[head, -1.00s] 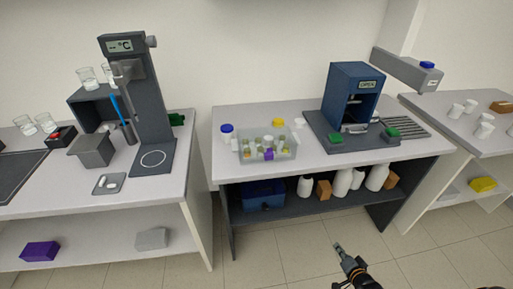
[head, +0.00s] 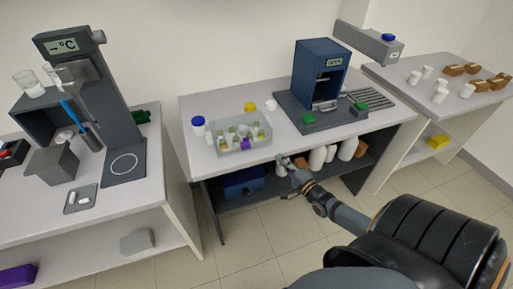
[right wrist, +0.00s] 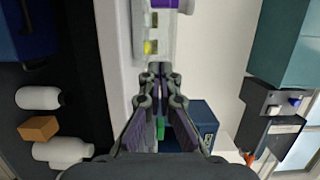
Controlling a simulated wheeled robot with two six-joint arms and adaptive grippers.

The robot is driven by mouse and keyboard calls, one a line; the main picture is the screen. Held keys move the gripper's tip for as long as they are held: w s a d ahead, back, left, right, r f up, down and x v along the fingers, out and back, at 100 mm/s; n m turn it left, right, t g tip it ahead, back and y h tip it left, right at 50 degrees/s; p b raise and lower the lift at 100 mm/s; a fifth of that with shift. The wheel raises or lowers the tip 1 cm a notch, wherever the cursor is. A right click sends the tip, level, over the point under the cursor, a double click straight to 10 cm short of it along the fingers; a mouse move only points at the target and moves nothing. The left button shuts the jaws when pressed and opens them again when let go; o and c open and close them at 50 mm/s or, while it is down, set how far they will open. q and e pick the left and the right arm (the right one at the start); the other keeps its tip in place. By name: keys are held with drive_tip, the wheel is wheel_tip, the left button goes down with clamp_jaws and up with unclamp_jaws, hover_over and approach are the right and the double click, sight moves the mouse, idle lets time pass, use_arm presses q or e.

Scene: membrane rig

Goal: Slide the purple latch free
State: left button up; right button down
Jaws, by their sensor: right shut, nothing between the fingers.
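The purple latch (head: 245,144) is a small block at the front wall of a translucent tray (head: 228,151) on the middle bench. A purple piece (right wrist: 165,4), apparently the latch, is cut off by the top edge in the right wrist view. My right gripper (head: 283,160) is shut and empty near the bench's front edge, to the right of the latch and apart from it. In the right wrist view its fingertips (right wrist: 160,70) point toward the tray's side. My left gripper is not in view.
Several vials stand in the tray. A white jar with a blue lid (head: 198,126) stands left of it, and a yellow cap (head: 250,107) behind. A blue machine (head: 318,72) on a dark base with green blocks stands to the right. Bottles (head: 317,158) sit on the shelf below.

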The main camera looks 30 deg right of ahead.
sight(246, 145)
drive_tip(key=w+b, duration=0.2)
drive_tip(key=w, duration=0.6)
drive_tip(key=shift+w+f, duration=0.15)
drive_tip(key=shift+w, duration=0.15)
drive_tip(key=a, duration=0.1)
drive_tip(key=w+a+p, duration=0.1)
drive_tip(key=shift+w+a+r, duration=0.25)
drive_tip(key=shift+w+a, duration=0.15)
drive_tip(key=shift+a, duration=0.65)
drive_tip(key=shift+f, duration=0.15)
drive_tip(key=shift+d, duration=0.1)
